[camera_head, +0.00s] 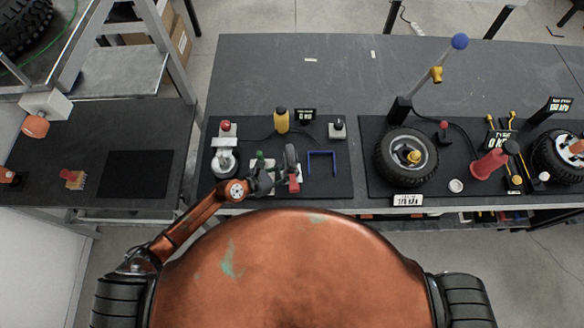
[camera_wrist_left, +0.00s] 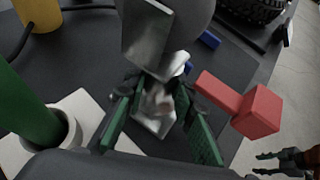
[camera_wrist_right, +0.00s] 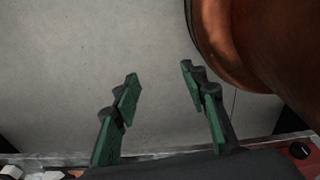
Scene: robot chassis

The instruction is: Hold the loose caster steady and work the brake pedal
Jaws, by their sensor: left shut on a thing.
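The loose caster (camera_head: 290,158) is a grey wheel with a metal fork, standing upright near the front of a black mat. In the left wrist view its metal fork (camera_wrist_left: 150,40) rises right ahead of the fingers. Its red brake pedal (camera_head: 294,184) sticks out low on the near side; it also shows in the left wrist view (camera_wrist_left: 255,112), right of the fingers. My left gripper (camera_head: 268,182) is shut on the caster's metal part, with green pads (camera_wrist_left: 158,105) on either side. My right gripper (camera_wrist_right: 160,80) is open and empty over the floor, close to my orange body.
A green handle in a white holder (camera_wrist_left: 65,130) stands close left of my left gripper. A second caster (camera_head: 224,162) is farther left, a blue U-shaped frame (camera_head: 321,164) to the right. A yellow bottle (camera_head: 281,121) stands behind. A big tyre (camera_head: 406,157) lies farther right.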

